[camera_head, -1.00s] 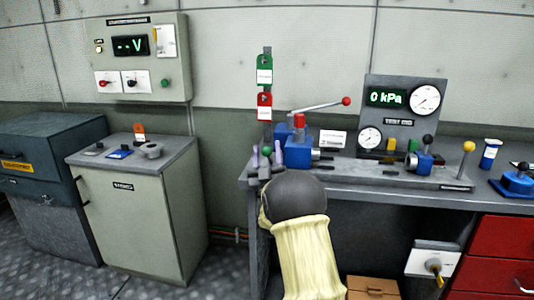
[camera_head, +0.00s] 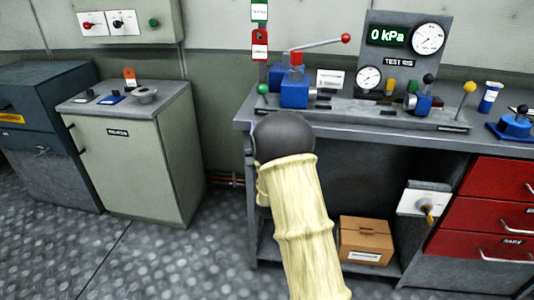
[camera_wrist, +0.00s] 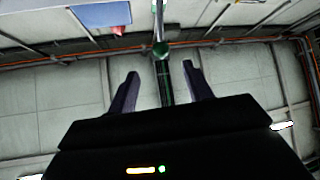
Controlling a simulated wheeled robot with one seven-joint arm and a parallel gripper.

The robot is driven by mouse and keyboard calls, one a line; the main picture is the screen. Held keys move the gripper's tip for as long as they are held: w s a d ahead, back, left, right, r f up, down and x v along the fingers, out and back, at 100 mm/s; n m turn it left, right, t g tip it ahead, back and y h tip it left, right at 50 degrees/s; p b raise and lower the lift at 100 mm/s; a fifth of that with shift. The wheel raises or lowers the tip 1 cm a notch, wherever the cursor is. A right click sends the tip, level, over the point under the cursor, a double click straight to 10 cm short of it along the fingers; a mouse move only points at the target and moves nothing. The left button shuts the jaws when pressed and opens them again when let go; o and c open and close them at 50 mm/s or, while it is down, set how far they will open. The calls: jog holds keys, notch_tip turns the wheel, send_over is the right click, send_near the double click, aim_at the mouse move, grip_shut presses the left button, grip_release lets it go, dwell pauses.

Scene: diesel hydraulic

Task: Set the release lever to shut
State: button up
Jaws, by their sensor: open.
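A green ball knob (camera_head: 262,88) shows at the left end of the test rig on the bench, beside a blue block (camera_head: 294,93). No readable label tells me whether it is the release lever. My gripper is open; contact cannot be told. In the head view, my own dark wrist and pale sleeve hide the fingers.
The rig's gauge panel (camera_head: 402,45), reading 0 kPa, stands farther right. A cardboard box (camera_head: 365,240) sits below the bench.

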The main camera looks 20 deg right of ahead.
jog(key=b+v, duration=0.6)
jog(key=shift+b, duration=0.4)
